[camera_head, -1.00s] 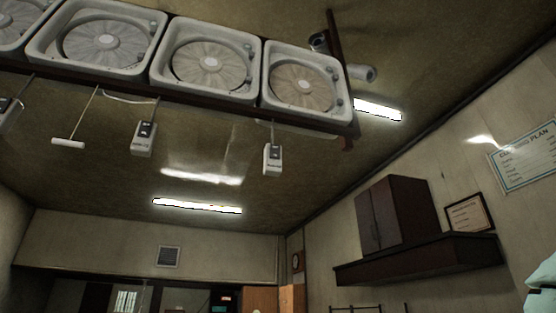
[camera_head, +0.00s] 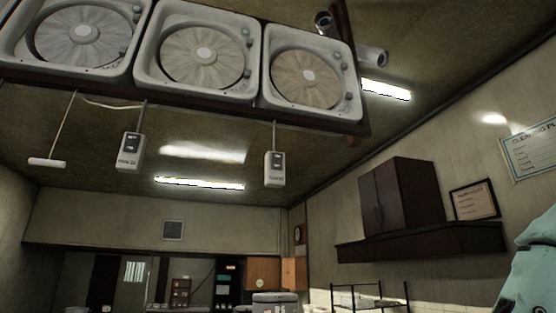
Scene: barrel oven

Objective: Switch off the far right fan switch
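The far right fan switch (camera_head: 275,169) is a small white box with a dark rocker panel. It hangs on a thin cord below the rightmost fan (camera_head: 309,77), near the middle of the view. The rocker's position is too small to tell. Another switch box (camera_head: 131,150) hangs to its left. My gripper is not in view; a pale teal part of my own body shows at the lower right edge.
A dark beam (camera_head: 210,108) carries the row of fans. A white pull handle (camera_head: 47,162) hangs at the left. A dark wall cabinet (camera_head: 405,195) sits above a shelf (camera_head: 425,242) on the right. The air around the far right switch looks clear.

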